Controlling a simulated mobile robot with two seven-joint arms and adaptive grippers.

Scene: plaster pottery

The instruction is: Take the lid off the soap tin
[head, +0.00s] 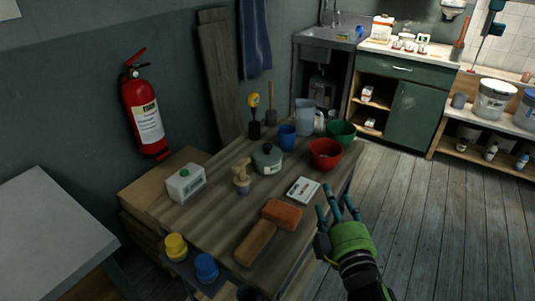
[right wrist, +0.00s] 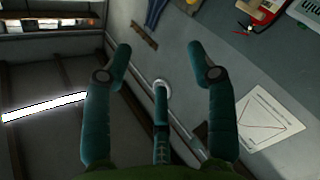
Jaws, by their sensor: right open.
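A squat round grey-green tin (head: 267,160) with a small pale label stands near the middle of the wooden table. It looks like the soap tin. Its lid (head: 267,149), with a dark knob on top, sits on it. My right gripper (head: 337,205) is open and empty, fingers pointing up, by the table's right edge. It is to the right of the tin and well apart from it. In the right wrist view its spread fingers (right wrist: 165,65) have nothing between them, and the tin is not in that view. My left gripper is not in view.
Floor (head: 432,215) to the right is clear.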

